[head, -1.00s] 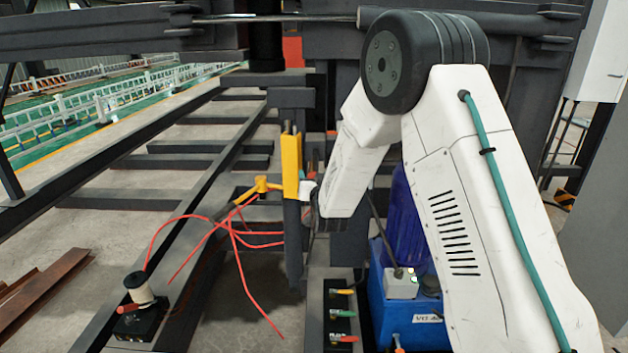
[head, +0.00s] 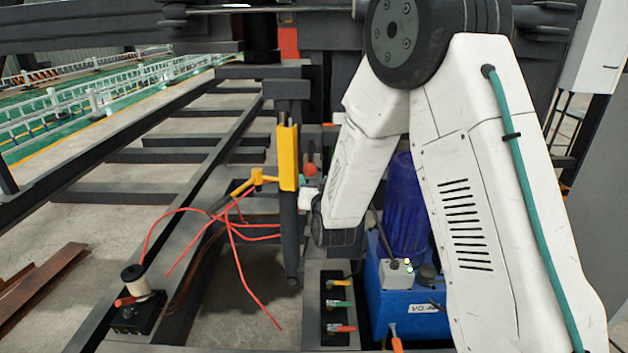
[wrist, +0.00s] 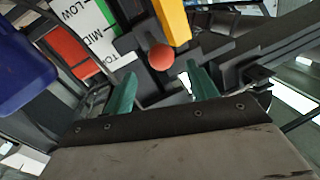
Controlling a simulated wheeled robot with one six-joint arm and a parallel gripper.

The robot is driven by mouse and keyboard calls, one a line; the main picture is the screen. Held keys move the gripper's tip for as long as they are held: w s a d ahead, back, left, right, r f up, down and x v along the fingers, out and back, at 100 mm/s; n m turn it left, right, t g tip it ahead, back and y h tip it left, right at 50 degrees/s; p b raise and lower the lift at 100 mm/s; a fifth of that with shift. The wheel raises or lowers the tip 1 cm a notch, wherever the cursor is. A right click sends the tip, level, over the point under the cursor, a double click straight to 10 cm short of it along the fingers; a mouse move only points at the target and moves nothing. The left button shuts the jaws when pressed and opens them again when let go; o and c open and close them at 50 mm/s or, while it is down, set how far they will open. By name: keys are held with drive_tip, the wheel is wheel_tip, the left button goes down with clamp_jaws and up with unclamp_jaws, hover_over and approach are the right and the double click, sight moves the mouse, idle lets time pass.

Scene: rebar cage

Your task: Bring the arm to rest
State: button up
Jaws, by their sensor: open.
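My gripper is open and empty in the wrist view, with its two green fingers (wrist: 163,88) spread apart. A red ball knob (wrist: 160,57) shows beyond and between the fingertips, apart from them. In the head view the same red knob (head: 310,169) sits just right of a yellow upright bar (head: 287,157). My white arm is bent, its elbow high and its forearm reaching down toward the knob. The fingers are mostly hidden by my wrist in the head view. The yellow bar also shows in the wrist view (wrist: 173,20).
A blue pump unit (head: 408,312) stands close below my forearm. Dark steel beams (head: 180,156) run along the left. Red wires (head: 235,250) hang below a yellow arm. A spool (head: 136,280) stands at lower left. A LOW/MID sign (wrist: 85,25) shows in the wrist view.

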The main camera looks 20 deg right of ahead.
wheel_tip(320, 180, down, 8)
drive_tip(key=s+a+n+g+y, duration=0.1)
drive_tip(key=s+g+y, duration=0.1)
drive_tip(key=g, duration=0.3)
drive_tip(key=s+a+f+n+g, duration=0.1)
drive_tip(key=s+g, duration=0.4)
drive_tip(key=s, duration=0.4)
drive_tip(key=s+d+r+g, duration=0.1)
drive_tip(key=s+r+g, duration=0.1)
drive_tip(key=s+r, duration=0.4)
drive_tip(key=s+d+r+n+g, duration=0.1)
drive_tip(key=s+r, duration=0.6)
drive_tip(key=s, duration=0.9)
drive_tip(key=s+d+r+g, duration=0.2)
drive_tip(key=s+r, duration=0.5)
drive_tip(key=s, duration=0.5)
drive_tip(key=shift+d+n+g, duration=0.3)
drive_tip(key=shift+d+g, duration=0.1)
drive_tip(key=shift+g, duration=0.3)
